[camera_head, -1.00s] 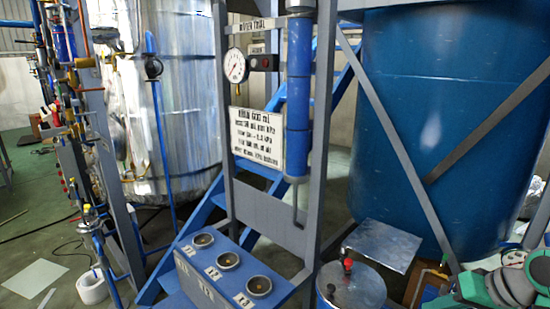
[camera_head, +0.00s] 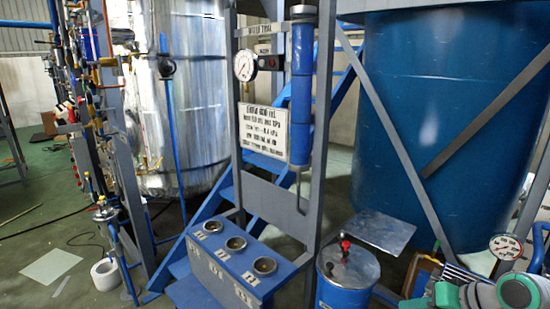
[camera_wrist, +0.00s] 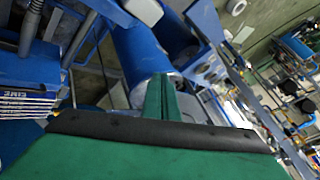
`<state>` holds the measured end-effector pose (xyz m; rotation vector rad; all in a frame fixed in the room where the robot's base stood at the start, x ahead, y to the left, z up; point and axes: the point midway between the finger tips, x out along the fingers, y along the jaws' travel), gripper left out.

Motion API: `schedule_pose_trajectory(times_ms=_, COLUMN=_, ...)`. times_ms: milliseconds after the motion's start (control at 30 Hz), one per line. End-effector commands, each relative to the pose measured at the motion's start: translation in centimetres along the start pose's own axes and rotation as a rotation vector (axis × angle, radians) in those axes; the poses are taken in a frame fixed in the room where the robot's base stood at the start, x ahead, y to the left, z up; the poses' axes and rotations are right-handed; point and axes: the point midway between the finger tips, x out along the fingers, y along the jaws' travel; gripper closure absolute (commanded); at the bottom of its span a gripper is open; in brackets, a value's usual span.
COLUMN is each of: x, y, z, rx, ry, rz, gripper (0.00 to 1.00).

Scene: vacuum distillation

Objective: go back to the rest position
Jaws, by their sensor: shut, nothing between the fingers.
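My gripper (camera_wrist: 158,98) shows in the wrist view as green fingers closed together, with nothing between them. It is tilted over the scene, apart from the blue cylinder (camera_wrist: 140,55) behind it. In the head view only a green and grey part of my arm shows at the bottom right corner; the fingertips are out of that view.
A blue canister with a red knob (camera_head: 346,262) stands beside a metal plate (camera_head: 378,230). A blue stand with three round sockets (camera_head: 235,244) is left of it. A large blue tank (camera_head: 450,120) fills the right. A dial gauge (camera_head: 505,246) stands near my arm.

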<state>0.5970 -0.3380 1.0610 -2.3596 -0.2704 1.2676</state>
Motion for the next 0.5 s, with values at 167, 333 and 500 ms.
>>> schedule_pose_trajectory(times_ms=167, x=4.3, y=-1.7, z=0.1, rx=0.011, ry=0.064, rz=-0.053, gripper=1.0)
schedule_pose_trajectory(times_ms=333, x=10.2, y=-4.3, z=0.8, rx=0.037, ry=0.157, rz=-0.117, gripper=1.0)
schedule_pose_trajectory(times_ms=500, x=15.8, y=-7.0, z=2.2, rx=0.078, ry=0.26, rz=-0.167, gripper=1.0)
